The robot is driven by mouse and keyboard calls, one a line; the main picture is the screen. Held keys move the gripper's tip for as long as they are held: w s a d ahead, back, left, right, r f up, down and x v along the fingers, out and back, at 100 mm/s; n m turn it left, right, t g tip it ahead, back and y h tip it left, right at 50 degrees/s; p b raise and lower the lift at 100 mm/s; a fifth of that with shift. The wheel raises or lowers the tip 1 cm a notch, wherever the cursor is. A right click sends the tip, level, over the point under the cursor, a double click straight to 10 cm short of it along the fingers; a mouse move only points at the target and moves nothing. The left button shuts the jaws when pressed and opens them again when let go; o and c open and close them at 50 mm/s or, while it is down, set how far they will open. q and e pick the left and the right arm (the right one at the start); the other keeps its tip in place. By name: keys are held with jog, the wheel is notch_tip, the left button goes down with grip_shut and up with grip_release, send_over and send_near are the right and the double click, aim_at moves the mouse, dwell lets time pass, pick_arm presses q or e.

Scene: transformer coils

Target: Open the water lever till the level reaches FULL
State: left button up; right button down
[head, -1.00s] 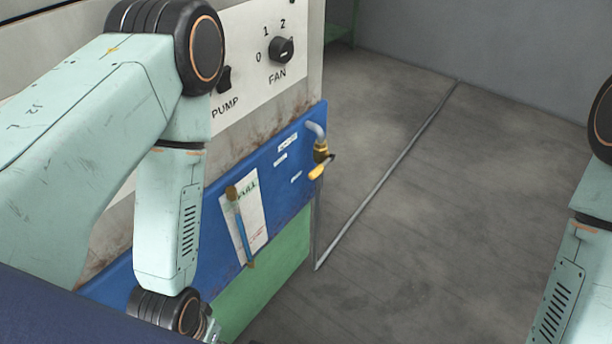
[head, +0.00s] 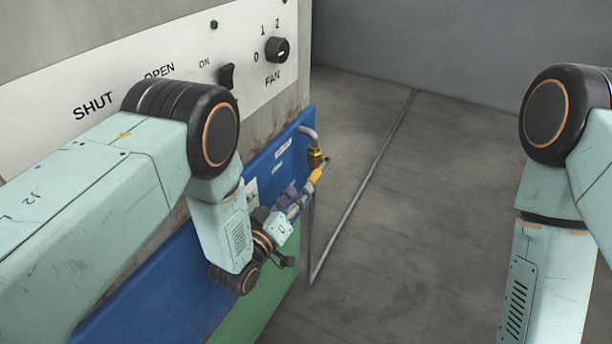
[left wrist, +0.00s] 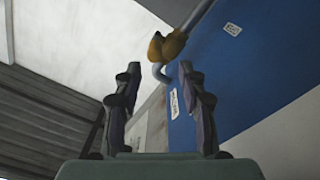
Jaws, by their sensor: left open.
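The water lever (head: 315,176) is a small yellow handle on a brass valve (head: 316,156) under a grey bent pipe, at the right end of the blue panel. My left gripper (head: 301,203) is just below and left of the lever. In the left wrist view, my left gripper (left wrist: 161,76) is open with nothing between its fingers. The orange-yellow valve and lever (left wrist: 166,46) show beyond the fingertips there. The level gauge card (head: 251,193) is mostly hidden behind my left arm, so the level cannot be read. My right gripper is out of view.
Above the blue panel (head: 150,278) is a white control plate with a black FAN knob (head: 277,49) and a black switch (head: 227,75). A grey pipe line (head: 365,185) runs along the floor. The floor to the right is open up to my right arm.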

aim_at(314, 174)
pick_arm(q)
jog(key=w+d, duration=0.1)
jog(key=w, duration=0.1)
jog(key=w+d+b, duration=0.1)
jog(key=w+d, duration=0.1)
jog(key=shift+w+d+r, duration=0.1)
jog(key=shift+d, duration=0.2)
jog(key=shift+w, duration=0.9)
jog(key=shift+w+a, duration=0.2)
jog(key=shift+w+d, duration=0.1)
jog(key=shift+d, duration=0.4)
jog(key=shift+a, duration=0.4)
jog(key=c, duration=0.3)
jog(key=shift+d, duration=0.25)
jog(key=c, duration=0.5)
jog(key=shift+a, duration=0.1)
grip_shut()
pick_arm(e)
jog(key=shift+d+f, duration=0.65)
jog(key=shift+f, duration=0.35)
